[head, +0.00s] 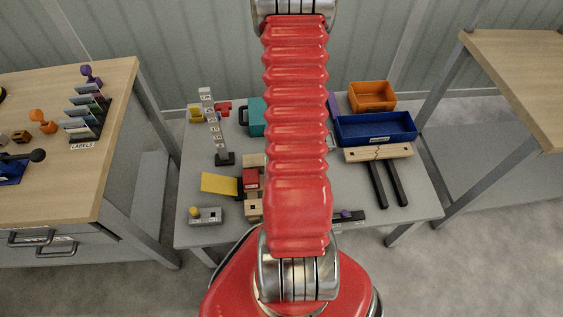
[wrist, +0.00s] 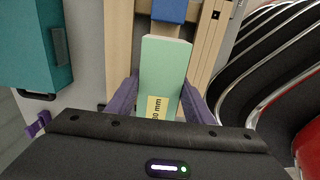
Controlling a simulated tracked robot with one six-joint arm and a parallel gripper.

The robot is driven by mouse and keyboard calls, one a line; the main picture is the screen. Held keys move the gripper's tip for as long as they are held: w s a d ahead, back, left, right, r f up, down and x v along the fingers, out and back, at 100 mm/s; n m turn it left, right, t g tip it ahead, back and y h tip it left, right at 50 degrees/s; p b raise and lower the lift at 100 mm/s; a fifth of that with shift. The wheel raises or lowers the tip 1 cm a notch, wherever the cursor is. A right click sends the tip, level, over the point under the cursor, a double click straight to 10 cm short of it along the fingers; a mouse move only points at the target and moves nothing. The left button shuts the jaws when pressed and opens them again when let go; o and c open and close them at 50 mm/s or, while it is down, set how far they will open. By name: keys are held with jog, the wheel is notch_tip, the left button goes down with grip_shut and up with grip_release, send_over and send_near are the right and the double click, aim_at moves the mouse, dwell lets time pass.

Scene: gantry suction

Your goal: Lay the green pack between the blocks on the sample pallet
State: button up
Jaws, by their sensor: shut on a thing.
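The green pack (wrist: 166,62) is a pale green slab with a yellow label reading "30 mm". My gripper (wrist: 160,97) is shut on it, with a purple finger on each side. In the wrist view the pack lies over the wooden sample pallet (wrist: 118,40), whose slats run away from me. A blue block (wrist: 170,11) is just beyond the pack's far end. I cannot tell whether the pack touches the block or rests on the pallet. In the head view my arm hides my gripper, the pack and most of the pallet area.
A teal case (wrist: 40,45) stands left of the pallet; it also shows in the head view (head: 256,118). On the grey table are a blue tray (head: 376,130), an orange bin (head: 372,97), a pale tower (head: 215,130) and a yellow plate (head: 219,184). Side benches flank the table.

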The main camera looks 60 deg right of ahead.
jog(key=shift+f, duration=2.85)
jog(key=shift+f, duration=1)
jog(key=o, duration=1.4)
jog(key=shift+r, duration=6.85)
